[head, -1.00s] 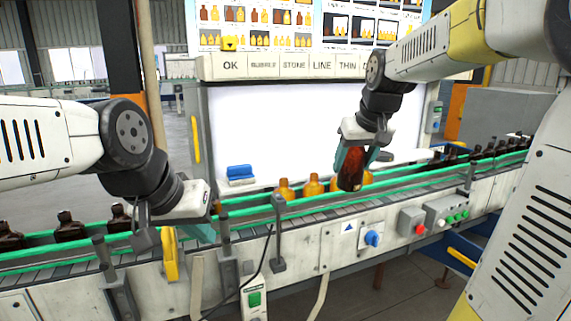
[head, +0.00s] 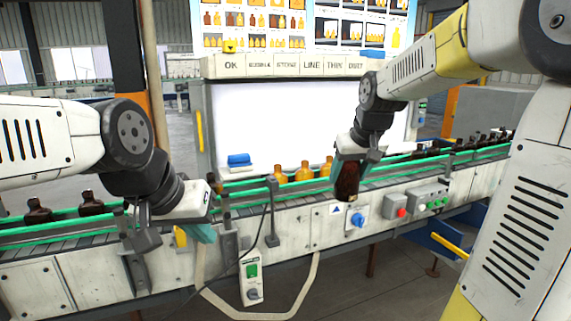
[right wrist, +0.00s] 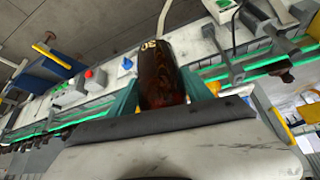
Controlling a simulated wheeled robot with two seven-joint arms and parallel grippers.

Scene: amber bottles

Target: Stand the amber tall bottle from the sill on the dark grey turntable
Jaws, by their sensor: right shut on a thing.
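A tall, dark amber-brown bottle (head: 347,181) hangs from my right gripper (head: 352,160), in front of the conveyor's near rail in the head view. In the right wrist view the bottle (right wrist: 163,78) lies between the two teal fingers of the right gripper (right wrist: 162,98), with pale lettering at its far end. The fingers are shut on it. My left gripper (head: 203,232) is low at the conveyor's front side, away from the bottle; its fingers are partly hidden, so I cannot tell its opening. I cannot make out the turntable or the sill.
A conveyor (head: 300,212) with green rails crosses the view. Orange bottles (head: 305,172) stand behind the held bottle; dark bottles (head: 90,203) stand at left and more at far right. A control box (head: 428,197) and a blue knob (head: 357,220) are on the front.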

